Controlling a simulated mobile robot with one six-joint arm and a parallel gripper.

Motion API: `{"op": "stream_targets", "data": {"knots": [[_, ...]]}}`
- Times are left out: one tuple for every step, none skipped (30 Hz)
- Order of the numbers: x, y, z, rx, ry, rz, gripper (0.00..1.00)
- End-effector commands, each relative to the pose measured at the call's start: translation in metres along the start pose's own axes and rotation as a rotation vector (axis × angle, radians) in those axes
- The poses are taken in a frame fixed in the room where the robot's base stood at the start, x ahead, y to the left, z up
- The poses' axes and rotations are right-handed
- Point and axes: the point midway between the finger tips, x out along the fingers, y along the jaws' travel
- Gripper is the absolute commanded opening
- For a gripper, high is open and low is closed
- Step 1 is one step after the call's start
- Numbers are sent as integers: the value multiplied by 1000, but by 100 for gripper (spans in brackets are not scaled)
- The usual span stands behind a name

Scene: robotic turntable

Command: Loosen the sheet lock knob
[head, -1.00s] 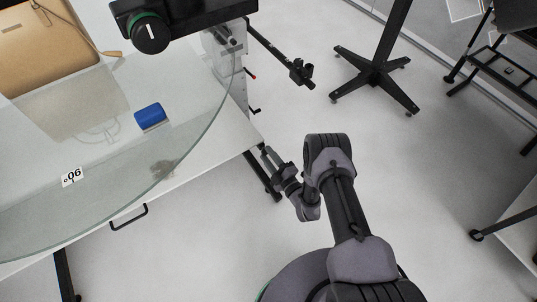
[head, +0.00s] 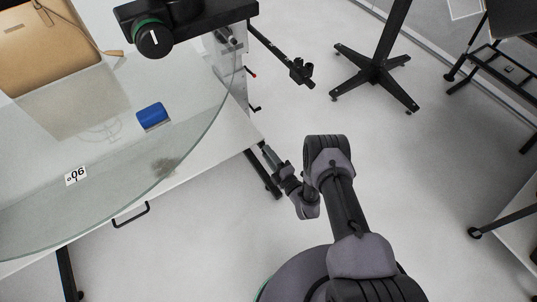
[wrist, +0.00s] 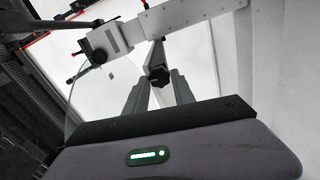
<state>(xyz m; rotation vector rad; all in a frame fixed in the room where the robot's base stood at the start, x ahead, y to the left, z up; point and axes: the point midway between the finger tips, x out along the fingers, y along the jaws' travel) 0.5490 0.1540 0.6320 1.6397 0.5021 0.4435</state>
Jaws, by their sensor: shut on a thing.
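My gripper (wrist: 160,82) has its two grey fingers on either side of a small black knob (wrist: 158,72) in the wrist view, and it is shut on it. The knob is at the end of a dark stem below a pale bracket. In the head view my gripper (head: 267,152) reaches up to the table's right edge, below the glass turntable disc (head: 110,190). The knob cannot be made out in the head view.
A black arm (head: 280,55) sticks out right. A stand's foot (head: 375,72) is on the floor beyond.

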Motion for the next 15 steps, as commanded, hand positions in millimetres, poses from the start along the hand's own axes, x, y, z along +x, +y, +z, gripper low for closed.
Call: {"op": "stream_targets", "data": {"knots": [[-1,-1,0,2,-2,-2,0],[-1,-1,0,2,-2,-2,0],[-1,-1,0,2,-2,-2,0],[-1,-1,0,2,-2,-2,0],[-1,-1,0,2,-2,-2,0],[-1,-1,0,2,-2,-2,33],[-1,-1,0,2,-2,-2,38],[-1,-1,0,2,-2,-2,44],[-1,-1,0,2,-2,-2,52],[-1,-1,0,2,-2,-2,52],[-1,-1,0,2,-2,-2,52],[0,-1,0,2,-1,-1,52],[0,0,0,2,-1,-1,52],[0,0,0,2,-1,-1,52],[0,0,0,2,-1,-1,52]]}}
